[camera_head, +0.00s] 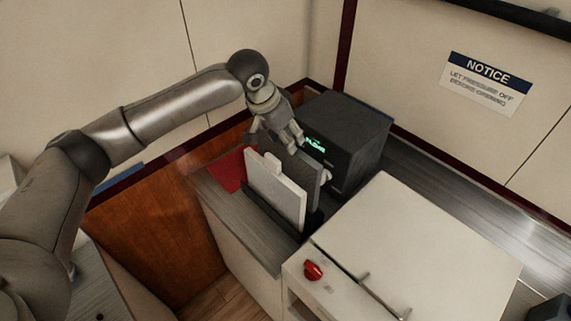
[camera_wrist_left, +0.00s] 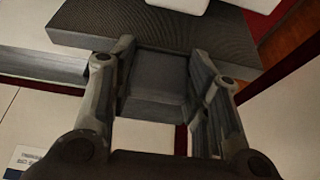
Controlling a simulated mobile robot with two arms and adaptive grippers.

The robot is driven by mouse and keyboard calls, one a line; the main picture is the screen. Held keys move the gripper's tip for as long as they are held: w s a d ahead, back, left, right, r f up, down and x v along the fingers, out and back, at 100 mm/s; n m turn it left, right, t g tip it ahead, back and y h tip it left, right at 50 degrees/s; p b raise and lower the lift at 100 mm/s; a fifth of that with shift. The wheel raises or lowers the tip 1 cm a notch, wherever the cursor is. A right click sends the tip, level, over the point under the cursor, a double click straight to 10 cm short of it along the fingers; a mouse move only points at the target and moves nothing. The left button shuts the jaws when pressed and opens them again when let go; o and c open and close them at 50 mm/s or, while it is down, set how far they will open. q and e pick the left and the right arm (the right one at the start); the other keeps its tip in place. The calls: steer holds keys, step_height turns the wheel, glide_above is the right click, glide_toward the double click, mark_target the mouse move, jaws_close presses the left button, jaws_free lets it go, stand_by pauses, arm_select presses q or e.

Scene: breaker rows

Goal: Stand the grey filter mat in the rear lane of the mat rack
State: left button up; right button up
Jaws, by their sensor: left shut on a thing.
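The grey filter mat (camera_head: 312,178) is upright just behind a white mat (camera_head: 277,192) in the head view. My left gripper (camera_head: 284,142) is at its top edge, shut on its grey tab. In the left wrist view the gripper's fingers (camera_wrist_left: 160,70) lie on either side of the tab, with the textured grey mat (camera_wrist_left: 150,32) beyond. The dark mat rack (camera_head: 264,213) shows at the foot of the white mat. The grey mat's lower edge is mostly hidden, so I cannot tell whether it sits in the rear lane. My right gripper is not in view.
A black box with a green display (camera_head: 350,140) stands close behind the grey mat. A red sheet (camera_head: 230,170) lies left of the rack on the grey counter (camera_head: 225,207). A white cabinet with a red knob (camera_head: 313,270) is at the front right.

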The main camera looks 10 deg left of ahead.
mark_target(284, 151)
arm_select(q)
steer(key=shift+w+f, duration=0.1)
steer(key=shift+f, duration=0.85)
step_height(284, 151, down, 3)
steer(key=shift+f+p, duration=0.1)
steer(key=shift+p, duration=0.7)
steer(key=shift+f, duration=0.3)
steer(key=o, duration=1.4)
steer(key=shift+f, duration=0.1)
steer(key=b+v, duration=0.3)
steer(key=v, duration=0.9)
